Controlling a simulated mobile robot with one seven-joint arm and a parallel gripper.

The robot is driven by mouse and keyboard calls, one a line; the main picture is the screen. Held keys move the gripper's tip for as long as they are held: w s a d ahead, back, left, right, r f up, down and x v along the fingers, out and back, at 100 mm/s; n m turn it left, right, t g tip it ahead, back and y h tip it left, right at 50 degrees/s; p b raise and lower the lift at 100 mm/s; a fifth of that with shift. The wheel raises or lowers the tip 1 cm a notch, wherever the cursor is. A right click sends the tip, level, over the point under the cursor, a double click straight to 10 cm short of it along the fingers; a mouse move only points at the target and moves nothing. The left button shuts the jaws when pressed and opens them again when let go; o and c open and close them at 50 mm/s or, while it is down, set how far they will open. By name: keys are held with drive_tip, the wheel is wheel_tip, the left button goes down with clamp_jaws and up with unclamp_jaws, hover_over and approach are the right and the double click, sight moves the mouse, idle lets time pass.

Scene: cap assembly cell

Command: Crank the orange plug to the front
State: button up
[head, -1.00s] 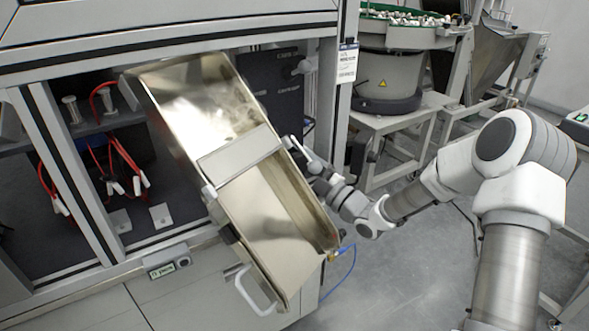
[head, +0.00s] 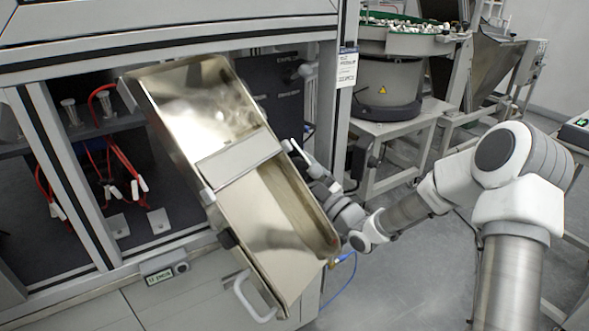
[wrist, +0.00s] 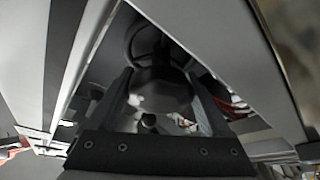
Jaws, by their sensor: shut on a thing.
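I cannot make out an orange plug for certain; only a tiny orange spot shows by the lower right corner of the tilted metal tray (head: 262,205) in the head view. My gripper (wrist: 160,82) is at the tray's right side, and its tips are mostly hidden in the head view. In the wrist view its two dark fingers stand on either side of a grey rounded part (wrist: 158,95) and are shut on it. What this part belongs to is unclear.
An open cabinet with red cables (head: 120,165) lies behind the tray on the left. A white handle (head: 250,300) sticks out at the tray's lower end. A feeder bowl (head: 405,40) stands at the back right. Grey floor is free below my arm.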

drive_tip(key=o, duration=1.2)
drive_tip(key=shift+c, duration=0.2)
drive_tip(key=shift+s+d, duration=0.1)
drive_tip(key=p+v, duration=0.1)
drive_tip(key=v, duration=0.6)
drive_tip(key=shift+s+d+f, duration=0.1)
drive_tip(key=shift+f, duration=0.05)
